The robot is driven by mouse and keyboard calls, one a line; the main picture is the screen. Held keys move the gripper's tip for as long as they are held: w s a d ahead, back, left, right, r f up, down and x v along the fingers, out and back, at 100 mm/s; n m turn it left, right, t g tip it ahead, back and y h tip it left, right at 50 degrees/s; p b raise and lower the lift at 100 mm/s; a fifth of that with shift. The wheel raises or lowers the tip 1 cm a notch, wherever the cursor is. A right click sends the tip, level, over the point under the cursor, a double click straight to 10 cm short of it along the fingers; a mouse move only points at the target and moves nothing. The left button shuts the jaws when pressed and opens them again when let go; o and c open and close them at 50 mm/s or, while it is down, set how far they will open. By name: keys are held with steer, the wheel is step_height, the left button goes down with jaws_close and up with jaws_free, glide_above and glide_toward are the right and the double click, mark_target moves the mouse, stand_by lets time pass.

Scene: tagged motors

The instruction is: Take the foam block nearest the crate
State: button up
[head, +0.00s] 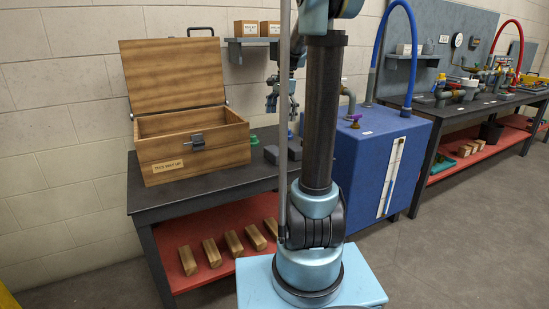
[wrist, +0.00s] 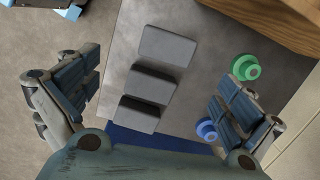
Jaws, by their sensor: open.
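Three grey foam blocks lie in a slanting row on the dark bench top, between my fingers in the wrist view. The block nearest the crate is the top one (wrist: 168,46); the middle block (wrist: 152,83) and the lower block (wrist: 138,115) sit further away. The wooden crate (head: 193,155) stands on the bench with its lid up; its edge (wrist: 275,20) also shows at the wrist view's top right. My gripper (wrist: 155,90) is open and empty above the blocks. In the head view it (head: 282,105) hangs over the bench, and my arm partly hides the blocks.
A green flanged piece (wrist: 246,67) and a blue one (wrist: 206,130) lie right of the blocks, the blue one close to my right finger. A blue tank (head: 375,165) adjoins the bench. Several wooden blocks (head: 212,252) lie on the red lower shelf.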

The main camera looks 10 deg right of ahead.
mark_target(276, 149)
steer(key=shift+m, duration=0.4)
steer(key=f, duration=0.5)
steer(key=w+a+f, duration=0.1)
steer(key=f, duration=1.1)
steer(key=shift+w+a+f, duration=0.2)
steer(key=shift+w+a, duration=0.1)
steer(key=shift+a, duration=0.05)
steer(key=c, duration=0.5)
